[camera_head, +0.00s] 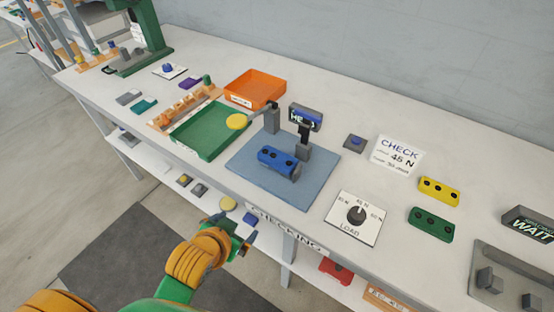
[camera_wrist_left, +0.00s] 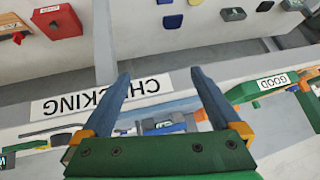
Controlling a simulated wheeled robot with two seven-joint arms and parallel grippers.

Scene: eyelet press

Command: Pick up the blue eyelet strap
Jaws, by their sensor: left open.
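The blue eyelet strap (camera_head: 272,157) has dark round holes along its top. It lies on the blue-grey plate (camera_head: 260,184) of the checking station, up against a small grey block at its right end. My left gripper (camera_head: 236,229) is open and empty, in front of the bench's front edge and apart from the strap. In the left wrist view my left gripper (camera_wrist_left: 160,74) shows its two blue fingers spread wide. A small blue thing (camera_wrist_left: 165,127) shows low between them; I cannot tell if it is the strap. My right gripper is not in view.
A green tray (camera_head: 206,153) and an orange tray (camera_head: 281,91) stand left of the plate. A black-topped post (camera_head: 304,140) rises close beside the strap. A LOAD dial (camera_head: 357,214), a yellow strap (camera_head: 439,190) and a green strap (camera_head: 431,224) lie to the right.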

